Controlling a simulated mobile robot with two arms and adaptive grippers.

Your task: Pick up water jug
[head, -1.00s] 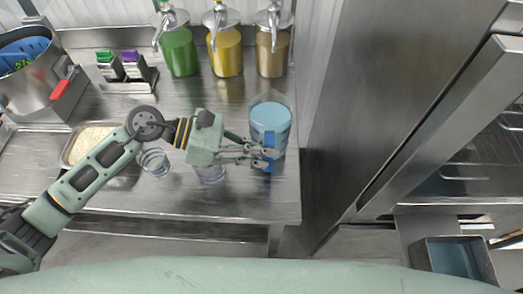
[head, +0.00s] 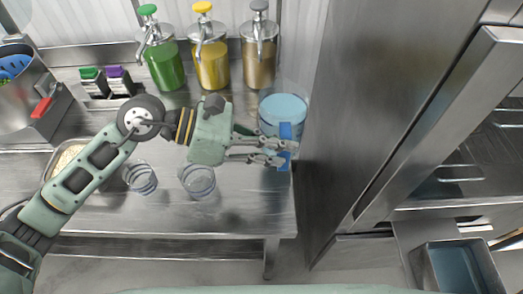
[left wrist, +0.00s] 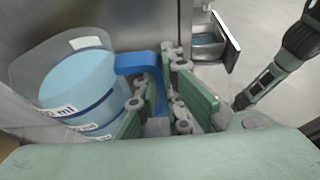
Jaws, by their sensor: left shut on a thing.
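The water jug (head: 283,110) is clear, filled with light blue liquid, and has a blue handle (head: 285,145). It is at the right end of the steel counter, close to the tall steel cabinet, and seems to be off the counter top. My left gripper (head: 276,154) comes in from the left and is shut on the handle. In the left wrist view the jug (left wrist: 80,85) is left of the fingers, and the blue handle (left wrist: 136,63) runs in between them. The jug looks roughly upright. My right gripper is not in view.
Two empty clear cups, one left (head: 141,178) and one right (head: 198,181), stand on the counter (head: 245,210) below my left arm. Green, yellow and brown pump dispensers (head: 212,65) line the back. The steel cabinet (head: 365,110) closes off the right side.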

